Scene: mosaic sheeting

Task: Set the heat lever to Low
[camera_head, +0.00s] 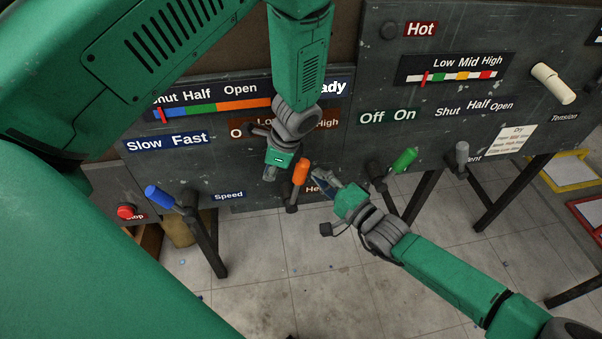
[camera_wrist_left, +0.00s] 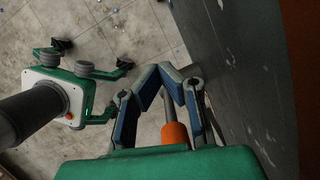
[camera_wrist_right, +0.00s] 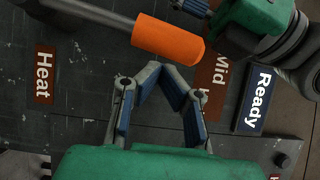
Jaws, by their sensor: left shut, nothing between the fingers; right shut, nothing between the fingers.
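The heat lever has an orange handle (camera_head: 300,172) on a grey rod, beside the brown Heat label (camera_wrist_right: 43,75). Its brown scale, with Low and High readable, is partly hidden by my left arm. I cannot tell which mark the lever stands at. My left gripper (camera_head: 270,174) is shut and empty just left of the handle, pointing down. My right gripper (camera_head: 318,182) is shut and empty just right of the handle. In the right wrist view the handle (camera_wrist_right: 168,40) lies just beyond the fingertips (camera_wrist_right: 155,70).
A blue speed lever (camera_head: 160,197) and a red stop button (camera_head: 127,212) are at the left. A green lever (camera_head: 404,160), a grey lever (camera_head: 462,153) and a cream tension handle (camera_head: 552,83) are at the right. Open floor lies below the panel.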

